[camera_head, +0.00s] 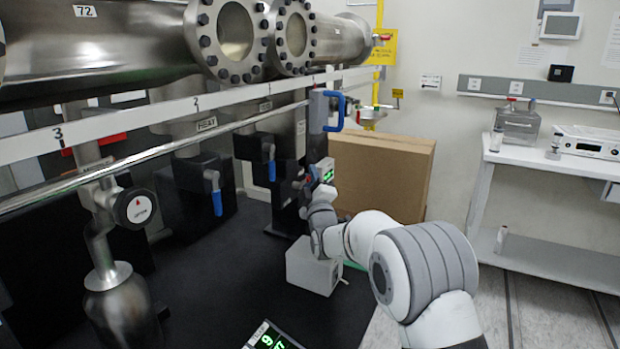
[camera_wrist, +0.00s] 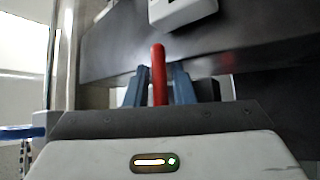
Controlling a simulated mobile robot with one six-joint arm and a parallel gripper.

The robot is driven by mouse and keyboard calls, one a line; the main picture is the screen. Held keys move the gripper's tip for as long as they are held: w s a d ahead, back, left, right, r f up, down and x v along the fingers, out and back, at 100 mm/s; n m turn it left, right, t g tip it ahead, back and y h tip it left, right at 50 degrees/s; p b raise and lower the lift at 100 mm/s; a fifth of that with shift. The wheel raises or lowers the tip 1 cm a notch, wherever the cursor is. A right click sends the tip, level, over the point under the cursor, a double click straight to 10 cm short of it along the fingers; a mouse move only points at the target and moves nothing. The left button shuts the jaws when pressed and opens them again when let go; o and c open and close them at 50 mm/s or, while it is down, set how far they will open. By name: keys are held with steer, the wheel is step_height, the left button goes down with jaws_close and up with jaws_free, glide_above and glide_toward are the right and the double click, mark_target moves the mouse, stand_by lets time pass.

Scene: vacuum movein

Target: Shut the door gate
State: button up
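A red handle (camera_wrist: 158,75) stands upright between the two blue-grey fingers of my gripper (camera_wrist: 159,88) in the wrist view. The fingers are close on either side of it; whether they press on it is not clear. In the head view my gripper (camera_head: 312,184) is at the dark valve assembly beneath the steel pipe, just below a small box with a green display (camera_head: 325,170). A grey-white box (camera_wrist: 183,12) hangs above the red handle in the wrist view. A blue handle (camera_head: 335,110) sticks out higher up. Which part is the door gate is not certain.
A white rail (camera_head: 150,115) and a steel bar (camera_head: 150,153) run in front of the pipe. A cardboard box (camera_head: 385,175) stands behind my arm. A white box (camera_head: 312,266) sits on the black floor below. A bench (camera_head: 540,160) is at right.

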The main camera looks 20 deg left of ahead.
jaws_close()
steer(key=shift+d, duration=0.1)
stand_by(0.3)
